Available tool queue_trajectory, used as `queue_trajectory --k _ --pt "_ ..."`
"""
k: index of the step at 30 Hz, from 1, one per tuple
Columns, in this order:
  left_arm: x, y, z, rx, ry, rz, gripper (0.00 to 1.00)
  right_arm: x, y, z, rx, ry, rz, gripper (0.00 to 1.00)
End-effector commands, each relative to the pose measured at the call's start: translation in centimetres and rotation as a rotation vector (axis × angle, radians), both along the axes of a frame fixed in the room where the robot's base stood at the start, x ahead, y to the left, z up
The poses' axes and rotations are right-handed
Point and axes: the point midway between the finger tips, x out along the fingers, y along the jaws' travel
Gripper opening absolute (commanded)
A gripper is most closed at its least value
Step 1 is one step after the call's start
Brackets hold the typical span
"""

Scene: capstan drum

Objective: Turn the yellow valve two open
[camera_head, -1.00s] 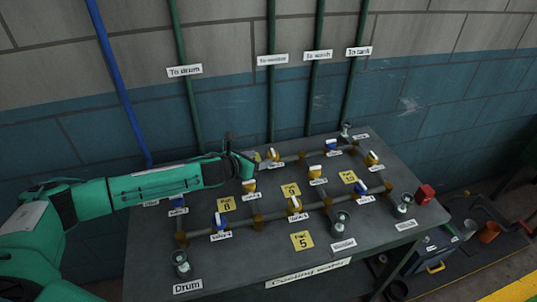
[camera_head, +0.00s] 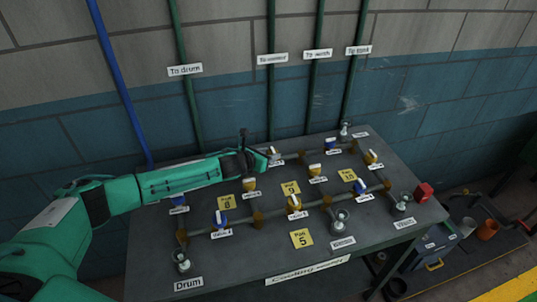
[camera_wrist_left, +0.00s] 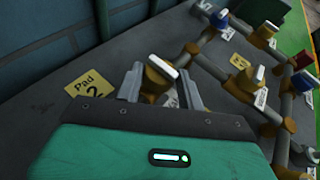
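A yellow valve (camera_head: 274,154) with a white-topped handle sits on the pipework at the back of the grey table, just beyond the left gripper. Its label is too small to read surely. My left gripper (camera_head: 260,159) reaches in from the left, low over the table. In the left wrist view its fingers (camera_wrist_left: 160,76) are apart, with the yellow valve (camera_wrist_left: 158,82) between them, one finger on each side. I cannot tell whether either finger touches the handle. A yellow "Pad 2" card (camera_wrist_left: 88,88) lies left of the fingers. My right gripper is not in view.
Other blue and yellow valves stand close by on the brown-jointed pipes, including a yellow one (camera_head: 249,183) just in front of the gripper. A red box (camera_head: 424,193) sits at the table's right edge. The wall (camera_head: 230,110) with vertical pipes is behind.

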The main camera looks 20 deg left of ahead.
Motion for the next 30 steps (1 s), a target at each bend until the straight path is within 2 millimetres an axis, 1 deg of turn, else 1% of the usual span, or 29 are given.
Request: queue_trajectory --k 1,2,8,14,20,30 --pt "0.0 0.0 0.0 0.000 0.000 0.000 0.17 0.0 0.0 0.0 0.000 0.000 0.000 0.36" --pt "0.0 0.0 0.0 0.000 0.000 0.000 0.15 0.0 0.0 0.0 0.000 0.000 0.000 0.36" --pt "0.0 0.0 0.0 -0.002 0.001 0.012 0.15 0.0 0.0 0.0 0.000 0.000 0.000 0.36" --pt "-0.1 -0.3 0.0 -0.004 0.000 0.078 0.15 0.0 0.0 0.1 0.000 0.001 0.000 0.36" --pt "-0.2 -0.6 0.1 -0.006 0.001 0.219 0.15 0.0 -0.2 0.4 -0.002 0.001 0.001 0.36" --pt "-0.2 -1.4 0.4 -0.006 0.002 0.538 0.15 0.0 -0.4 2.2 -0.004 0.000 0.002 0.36"
